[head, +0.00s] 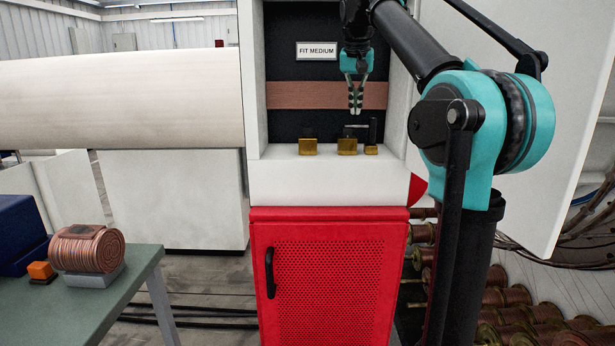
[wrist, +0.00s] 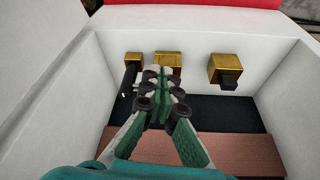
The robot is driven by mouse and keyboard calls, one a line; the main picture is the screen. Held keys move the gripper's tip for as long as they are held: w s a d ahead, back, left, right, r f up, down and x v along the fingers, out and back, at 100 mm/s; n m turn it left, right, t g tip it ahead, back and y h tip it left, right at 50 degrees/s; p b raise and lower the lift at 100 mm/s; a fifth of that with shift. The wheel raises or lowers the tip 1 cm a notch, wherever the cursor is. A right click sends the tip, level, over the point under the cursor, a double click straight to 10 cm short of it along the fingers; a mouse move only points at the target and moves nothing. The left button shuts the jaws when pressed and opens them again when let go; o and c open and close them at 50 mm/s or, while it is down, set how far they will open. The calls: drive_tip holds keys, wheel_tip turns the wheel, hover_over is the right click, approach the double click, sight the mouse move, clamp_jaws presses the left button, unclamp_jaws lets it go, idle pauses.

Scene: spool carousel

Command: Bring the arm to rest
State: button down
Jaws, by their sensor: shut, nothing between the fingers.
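My gripper (head: 355,100) hangs pointing down inside the white recess above the red cabinet, with its fingers closed together and nothing between them. In the wrist view the gripper (wrist: 165,92) shows its fingertips together near the brass blocks. The arm reaches in from the right, bent at its teal joint. Below the fingers, apart from them in the head view, are a left brass block (head: 308,146), a middle brass block (head: 347,146) and a smaller right one (head: 371,150) by a dark upright piece.
A sign reading "FIT MEDIUM" (head: 317,51) is on the recess's back wall. The red cabinet (head: 325,280) stands below. A green table (head: 130,270) at left holds a copper coil (head: 87,249) and an orange block (head: 41,271). Several spools (head: 505,298) lie at lower right.

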drive_tip(key=s+d+f, duration=0.1)
drive_tip(key=s+f, duration=0.1)
drive_tip(key=f, duration=0.7)
drive_tip(key=s+d+f+n, duration=0.1)
drive_tip(key=s+f, duration=0.2)
drive_tip(key=f, duration=0.6)
drive_tip(key=s+d+f, duration=0.2)
drive_tip(key=f, duration=0.7)
drive_tip(key=s+d+f+n, duration=0.1)
drive_tip(key=s+f, duration=2.1)
drive_tip(key=f, duration=0.2)
drive_tip(key=shift+s+d+f+n+y, duration=0.15)
drive_tip(key=shift+d+f+n+y, duration=0.15)
drive_tip(key=shift+y, duration=0.1)
